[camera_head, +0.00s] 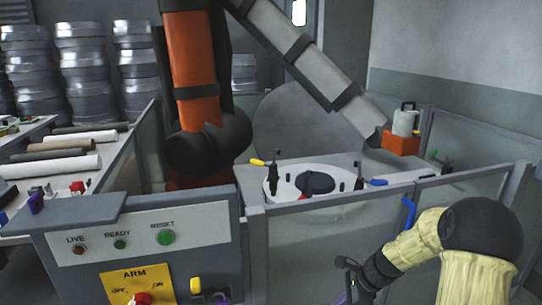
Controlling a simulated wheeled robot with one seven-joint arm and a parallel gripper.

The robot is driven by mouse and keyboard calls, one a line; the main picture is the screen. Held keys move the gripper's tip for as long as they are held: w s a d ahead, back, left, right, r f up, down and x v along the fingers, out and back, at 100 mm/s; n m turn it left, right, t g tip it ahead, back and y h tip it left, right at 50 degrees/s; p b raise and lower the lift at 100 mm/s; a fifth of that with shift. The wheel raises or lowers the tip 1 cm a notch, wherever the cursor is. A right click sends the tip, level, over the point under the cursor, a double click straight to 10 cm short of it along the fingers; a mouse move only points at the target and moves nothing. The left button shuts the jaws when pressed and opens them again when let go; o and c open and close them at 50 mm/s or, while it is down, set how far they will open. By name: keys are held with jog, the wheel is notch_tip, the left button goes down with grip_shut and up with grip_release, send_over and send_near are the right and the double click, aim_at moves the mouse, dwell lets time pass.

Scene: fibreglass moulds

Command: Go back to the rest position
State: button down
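My gripper (346,284) is low in the view, right of centre, at the end of my arm in its pale yellow sleeve. It hangs in front of the glass fence panel, right of the control panel. Its fingers are small, dark and partly cut off by the bottom edge, so their opening is unclear. I see no object clearly held in it. No marker of a rest position shows.
A control panel (210,228) with a yellow ARM switch plate (120,283) stands at front left. Behind the glass fence (310,240) are a large orange arm (197,110) and a white mould (285,185). A cluttered bench (100,178) is at left.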

jog(key=s+a+r+n+t+h, duration=0.1)
jog(key=s+a+r+n+h, duration=0.2)
jog(key=s+n, duration=0.65)
jog(key=s+a+r+n+h, duration=0.1)
jog(key=s+r+n+h, duration=0.3)
jog(key=s+n, duration=0.5)
notch_tip(320, 180, up, 20)
jog(key=n+y+p, duration=0.1)
jog(key=p, duration=1.8)
jog(key=shift+w+d+r, duration=0.15)
jog(key=shift+w+r, duration=0.05)
jog(key=shift+w, duration=0.25)
jog(key=shift+n, duration=0.25)
